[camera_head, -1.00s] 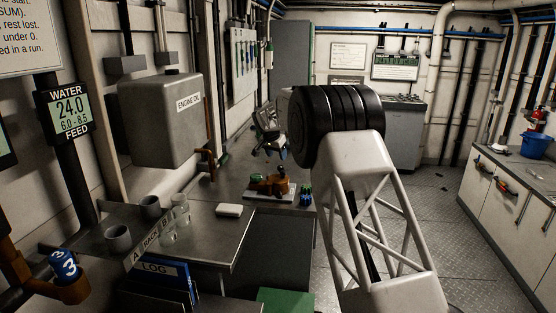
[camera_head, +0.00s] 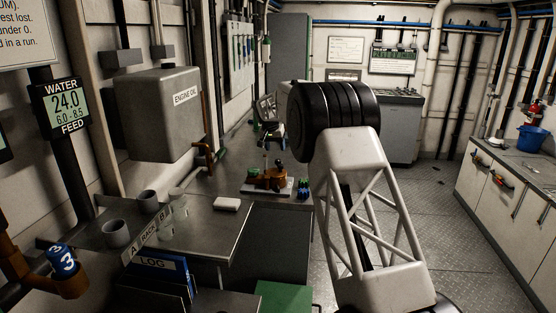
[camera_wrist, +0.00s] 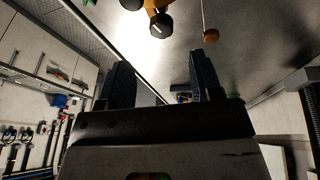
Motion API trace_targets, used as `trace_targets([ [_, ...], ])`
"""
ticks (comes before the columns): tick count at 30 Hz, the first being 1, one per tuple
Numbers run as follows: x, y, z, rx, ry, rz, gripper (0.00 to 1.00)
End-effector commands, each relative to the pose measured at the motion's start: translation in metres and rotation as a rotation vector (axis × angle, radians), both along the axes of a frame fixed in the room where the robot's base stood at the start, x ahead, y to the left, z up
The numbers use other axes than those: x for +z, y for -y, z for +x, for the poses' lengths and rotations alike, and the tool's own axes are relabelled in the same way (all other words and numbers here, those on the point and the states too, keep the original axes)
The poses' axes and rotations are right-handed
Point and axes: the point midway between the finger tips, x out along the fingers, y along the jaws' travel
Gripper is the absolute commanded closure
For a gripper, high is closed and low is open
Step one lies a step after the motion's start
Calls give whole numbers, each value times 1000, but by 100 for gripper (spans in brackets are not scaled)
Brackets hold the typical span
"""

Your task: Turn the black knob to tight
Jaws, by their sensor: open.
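My gripper (camera_head: 271,140) is above and just behind the fitting in the head view, apart from the knob. In the wrist view my gripper (camera_wrist: 163,80) has its two dark blue fingers spread with nothing between them. The knob's markings are too small to read.
A white block (camera_head: 227,204), several cups and glasses stand on the nearer bench. The engine oil tank (camera_head: 160,125) hangs at the left wall. An orange ball on a thin rod (camera_wrist: 211,35) shows near the knob.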

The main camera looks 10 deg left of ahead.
Motion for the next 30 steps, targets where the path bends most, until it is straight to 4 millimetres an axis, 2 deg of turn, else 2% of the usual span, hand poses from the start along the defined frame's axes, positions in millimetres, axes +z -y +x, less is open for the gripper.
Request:
trace_targets([
  [24, 3, 8, 21, 981, -294, -74, 41],
  [30, 4, 9, 23, 1167, -323, -64, 41],
])
